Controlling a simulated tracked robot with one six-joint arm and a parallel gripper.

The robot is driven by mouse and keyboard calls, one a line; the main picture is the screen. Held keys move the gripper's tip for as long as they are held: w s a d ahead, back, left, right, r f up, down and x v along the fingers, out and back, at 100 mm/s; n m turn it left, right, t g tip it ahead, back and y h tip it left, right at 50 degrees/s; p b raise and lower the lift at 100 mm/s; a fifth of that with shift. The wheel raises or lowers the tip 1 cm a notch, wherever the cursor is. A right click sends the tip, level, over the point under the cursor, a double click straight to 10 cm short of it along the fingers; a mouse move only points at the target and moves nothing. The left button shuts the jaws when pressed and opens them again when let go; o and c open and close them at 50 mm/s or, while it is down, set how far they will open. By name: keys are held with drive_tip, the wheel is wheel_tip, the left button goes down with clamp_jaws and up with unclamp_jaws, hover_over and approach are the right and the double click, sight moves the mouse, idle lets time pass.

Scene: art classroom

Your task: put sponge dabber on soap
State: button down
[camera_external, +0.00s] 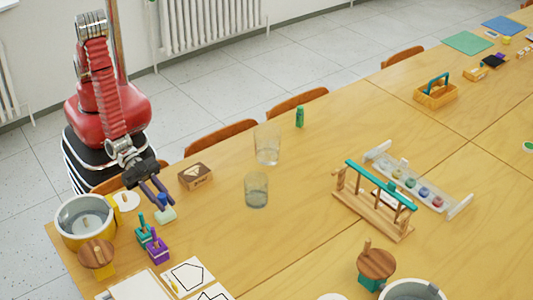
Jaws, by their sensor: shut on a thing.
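My gripper (165,204) points down over the left part of the near table, its two dark fingers shut around a small blue piece (162,198), which looks like the sponge dabber. The fingers hide much of it. A pale green-white block (166,215), which looks like the soap, lies directly below the fingertips. I cannot tell whether the blue piece touches the block or is slightly above it.
Teal (144,233) and purple (157,251) blocks with upright handles stand just in front. A yellow-and-white pot (84,222) is at left and a wooden box (195,176) behind right. Two glasses, one at the back (267,145), stand farther right.

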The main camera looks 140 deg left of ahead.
drive_tip(key=shift+f, duration=1.1)
drive_tip(key=c, duration=1.5)
unclamp_jaws()
drive_tip(key=shift+f, duration=0.1)
drive_tip(key=v, duration=1.2)
